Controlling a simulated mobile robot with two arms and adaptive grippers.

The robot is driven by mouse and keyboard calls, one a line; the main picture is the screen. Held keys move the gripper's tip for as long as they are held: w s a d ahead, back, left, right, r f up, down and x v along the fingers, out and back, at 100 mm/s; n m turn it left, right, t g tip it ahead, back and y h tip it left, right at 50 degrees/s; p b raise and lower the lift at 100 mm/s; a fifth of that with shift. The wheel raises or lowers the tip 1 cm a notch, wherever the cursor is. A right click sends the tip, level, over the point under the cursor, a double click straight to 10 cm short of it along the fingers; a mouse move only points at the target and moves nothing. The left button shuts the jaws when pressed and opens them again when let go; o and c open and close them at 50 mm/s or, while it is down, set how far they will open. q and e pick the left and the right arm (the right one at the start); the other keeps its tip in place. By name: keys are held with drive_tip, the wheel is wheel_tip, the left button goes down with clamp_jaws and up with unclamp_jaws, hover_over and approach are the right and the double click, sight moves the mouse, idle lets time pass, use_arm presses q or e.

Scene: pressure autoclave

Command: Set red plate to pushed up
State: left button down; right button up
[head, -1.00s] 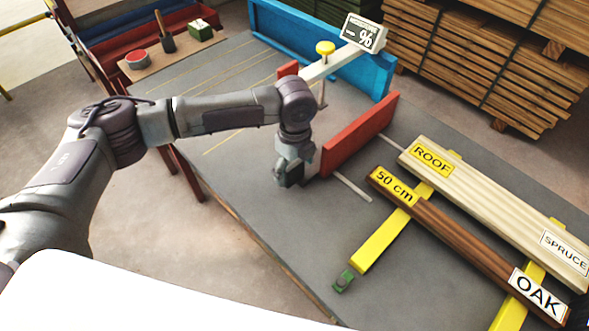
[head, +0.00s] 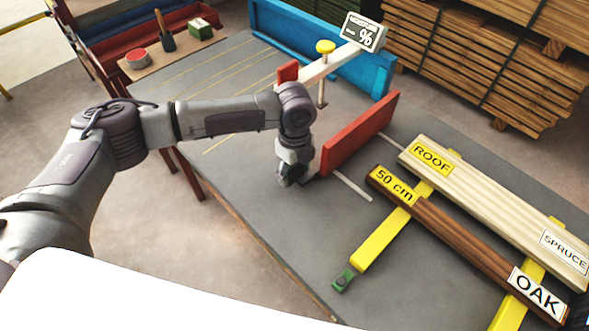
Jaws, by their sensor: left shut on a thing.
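The red plate (head: 358,136) stands upright on the grey table, long side running from lower left to upper right. My left gripper (head: 290,180) is at the plate's lower left end, low over the table, pointing down. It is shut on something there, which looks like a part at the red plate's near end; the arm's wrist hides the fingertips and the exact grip. A slot (head: 352,186) with a pale strip runs across the table beside the plate. My right gripper is not in view.
A white beam with a yellow knob (head: 325,47) and a "%" display (head: 361,32) stands behind the plate. A blue rail (head: 325,50) is at the back. ROOF/SPRUCE (head: 490,205) and OAK (head: 460,235) boards lie on yellow supports at right. The table's front left is clear.

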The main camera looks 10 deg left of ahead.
use_arm(q)
drive_tip(key=s+d+p, duration=0.2)
drive_tip(key=shift+d+r+p, duration=0.35)
drive_tip(key=shift+d, duration=0.05)
drive_tip(key=s+d+p, duration=0.1)
drive_tip(key=d, duration=0.1)
drive_tip(key=s+d, duration=0.1)
drive_tip(key=s+d+p, duration=0.1)
drive_tip(key=d, duration=0.1)
drive_tip(key=shift+s+d+f+p, duration=0.2)
drive_tip(key=shift+s+d+p, duration=0.1)
drive_tip(key=shift+d+p, duration=0.05)
drive_tip(key=shift+d+f, duration=0.1)
drive_tip(key=shift+d, duration=0.05)
drive_tip(key=shift+c, duration=1.2)
unclamp_jaws()
